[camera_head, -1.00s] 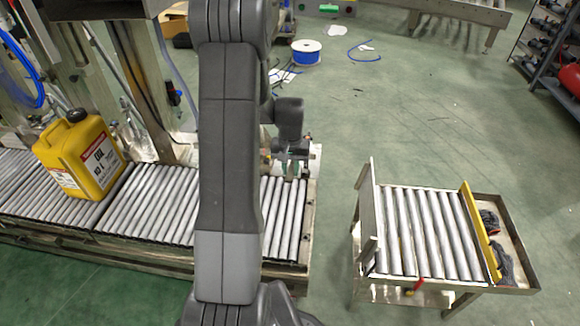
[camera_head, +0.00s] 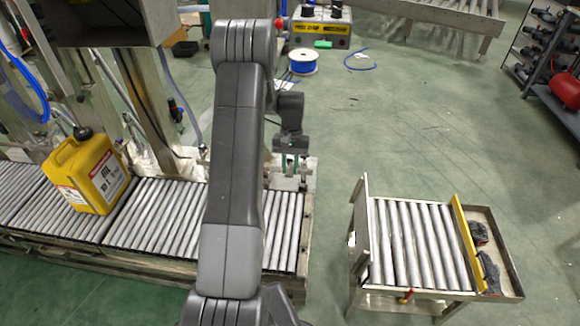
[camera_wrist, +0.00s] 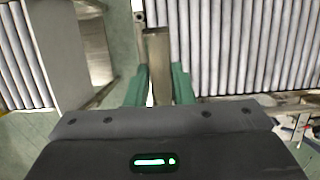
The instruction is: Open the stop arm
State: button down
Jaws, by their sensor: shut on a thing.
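The bar's lower part is hidden between the fingers and behind my gripper body. In the head view the bar is too small to make out clearly. A yellow jug (camera_head: 92,172) stands on the conveyor to the left.
A small roller cart (camera_head: 415,245) with a yellow end bar (camera_head: 468,243) stands to the right, apart from the conveyor across a strip of green floor. A blue cable spool (camera_head: 303,62) and a control box (camera_head: 320,30) lie beyond.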

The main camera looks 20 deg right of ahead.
jog(key=c, duration=1.2)
grip_release()
jog(key=shift+c, duration=0.2)
jog(key=shift+f, duration=0.15)
